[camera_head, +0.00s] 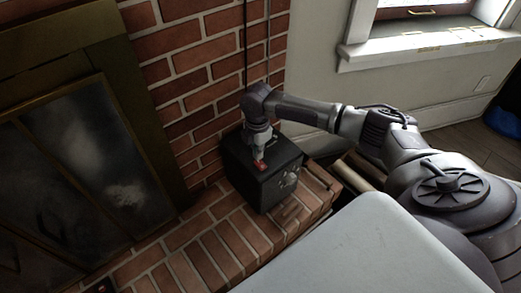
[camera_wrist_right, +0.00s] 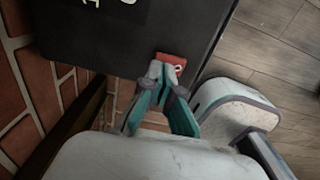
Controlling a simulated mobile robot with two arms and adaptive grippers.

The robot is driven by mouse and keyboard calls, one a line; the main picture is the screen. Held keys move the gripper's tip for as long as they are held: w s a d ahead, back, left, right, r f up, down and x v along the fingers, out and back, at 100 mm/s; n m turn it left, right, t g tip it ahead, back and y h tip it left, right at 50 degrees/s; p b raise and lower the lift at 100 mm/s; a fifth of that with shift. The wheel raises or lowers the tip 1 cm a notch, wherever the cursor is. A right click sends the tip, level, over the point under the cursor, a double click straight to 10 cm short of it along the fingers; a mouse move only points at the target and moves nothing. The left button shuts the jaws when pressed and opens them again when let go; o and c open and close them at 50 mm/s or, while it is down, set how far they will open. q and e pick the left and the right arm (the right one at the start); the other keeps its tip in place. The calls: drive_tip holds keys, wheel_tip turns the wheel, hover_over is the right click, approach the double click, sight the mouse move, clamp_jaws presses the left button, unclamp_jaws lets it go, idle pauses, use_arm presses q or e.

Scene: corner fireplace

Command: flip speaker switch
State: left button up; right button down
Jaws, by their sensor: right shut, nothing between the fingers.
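The speaker (camera_head: 283,158) is a black box standing on the brick hearth, and it fills the top of the right wrist view (camera_wrist_right: 95,45). A small red switch (camera_head: 259,165) sits on its top near one edge. In the right wrist view the red switch (camera_wrist_right: 174,61) shows a pale round mark. My right gripper (camera_head: 259,157) points down over the switch. In the wrist view its fingertips (camera_wrist_right: 161,70) are together, right at the switch and partly covering it. I cannot tell whether they press on it. My left gripper is not in view.
The brick wall (camera_head: 198,65) rises right behind the speaker, with a dark cord running down it. The fireplace doors (camera_head: 85,150) stand at the left. The brick hearth (camera_head: 205,240) is clear in front. A window sill (camera_head: 425,42) is at the upper right.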

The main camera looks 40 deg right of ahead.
use_arm(q)
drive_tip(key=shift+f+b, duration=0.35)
drive_tip(key=shift+b, duration=0.05)
use_arm(e)
drive_tip(key=shift+f, duration=1.2)
idle(0.3)
drive_tip(key=shift+r+p, duration=0.55)
drive_tip(key=shift+p, duration=0.1)
drive_tip(key=shift+r+p, duration=0.7)
drive_tip(key=shift+p, duration=0.15)
drive_tip(key=shift+r+p, duration=0.65)
drive_tip(key=shift+p, duration=0.1)
drive_tip(key=shift+r+p, duration=0.45)
drive_tip(key=shift+p, duration=0.15)
drive_tip(key=shift+r+p, duration=0.35)
drive_tip(key=shift+p, duration=0.05)
drive_tip(key=shift+r+p, duration=0.35)
drive_tip(key=shift+p, duration=0.05)
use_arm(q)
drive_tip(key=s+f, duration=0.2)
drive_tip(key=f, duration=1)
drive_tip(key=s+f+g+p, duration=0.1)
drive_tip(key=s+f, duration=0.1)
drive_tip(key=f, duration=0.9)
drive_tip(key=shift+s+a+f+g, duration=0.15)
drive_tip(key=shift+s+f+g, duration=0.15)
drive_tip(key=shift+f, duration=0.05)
use_arm(e)
drive_tip(key=shift+r, duration=0.45)
